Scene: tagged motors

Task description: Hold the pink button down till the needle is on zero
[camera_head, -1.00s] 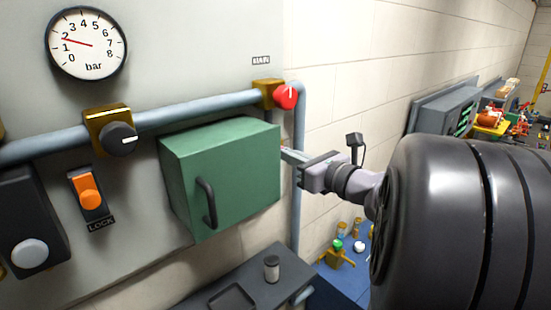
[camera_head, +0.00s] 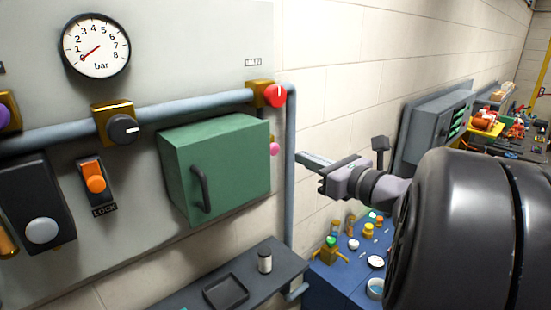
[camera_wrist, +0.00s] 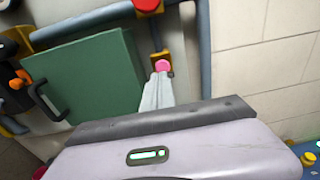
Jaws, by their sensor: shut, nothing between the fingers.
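The pink button (camera_head: 274,148) shows at the right edge of the green cabinet, which hides part of it. In the wrist view the pink button (camera_wrist: 163,66) sits on a yellow mount, just beyond the fingertips. My gripper (camera_head: 301,157) is shut and empty, to the right of the button, with a visible gap between them in the head view. Its closed fingers (camera_wrist: 160,77) point toward the button in the wrist view. The round white gauge (camera_head: 96,46) hangs at the upper left; its red needle points lower left, at about the 0 mark.
The green cabinet (camera_head: 212,168) juts out left of the button. A red knob (camera_head: 275,95) sits above it on the grey pipe (camera_head: 190,108). A vertical pipe (camera_head: 290,180) runs beside the button. A dark shelf (camera_head: 285,262) and blue table (camera_head: 335,285) lie below.

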